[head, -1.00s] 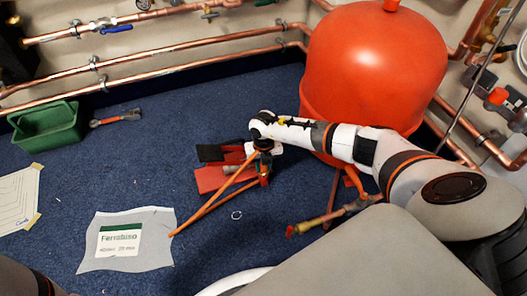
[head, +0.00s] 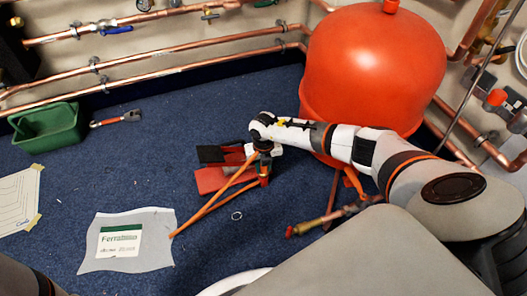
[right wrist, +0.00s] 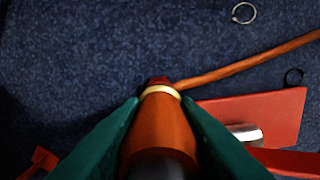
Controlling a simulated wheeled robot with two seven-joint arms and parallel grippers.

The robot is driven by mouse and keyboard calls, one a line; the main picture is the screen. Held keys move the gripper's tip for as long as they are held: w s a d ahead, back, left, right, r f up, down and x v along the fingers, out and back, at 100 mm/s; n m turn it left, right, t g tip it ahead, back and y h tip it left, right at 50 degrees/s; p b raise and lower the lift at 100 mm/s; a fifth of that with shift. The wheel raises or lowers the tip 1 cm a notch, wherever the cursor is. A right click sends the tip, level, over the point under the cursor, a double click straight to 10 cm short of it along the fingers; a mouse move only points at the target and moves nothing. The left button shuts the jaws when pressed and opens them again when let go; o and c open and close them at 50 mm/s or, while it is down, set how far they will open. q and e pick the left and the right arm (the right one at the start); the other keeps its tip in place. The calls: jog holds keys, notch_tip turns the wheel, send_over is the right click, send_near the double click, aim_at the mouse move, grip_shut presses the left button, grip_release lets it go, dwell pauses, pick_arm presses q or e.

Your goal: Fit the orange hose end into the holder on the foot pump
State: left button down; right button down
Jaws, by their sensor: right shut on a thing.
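My right gripper (head: 264,172) points down at the foot pump. In the right wrist view its green fingers (right wrist: 160,105) are shut on the orange hose end (right wrist: 158,130), a tapered orange piece with a cream ring and a red tip. The orange hose (head: 208,205) forms a loop on the left of the gripper, and a length of it (right wrist: 245,62) runs right in the wrist view. The foot pump (head: 209,180), with red plates and a black pedal, lies on the carpet behind and left of the gripper. I cannot make out its holder. My left gripper is out of view.
A large red tank (head: 375,75) stands behind my right arm. A copper pipe piece with a red valve (head: 325,219) is at the lower right.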

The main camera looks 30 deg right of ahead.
jog(key=shift+f+b, duration=0.4)
jog(key=shift+f, duration=0.3)
jog(key=c, duration=1)
grip_release()
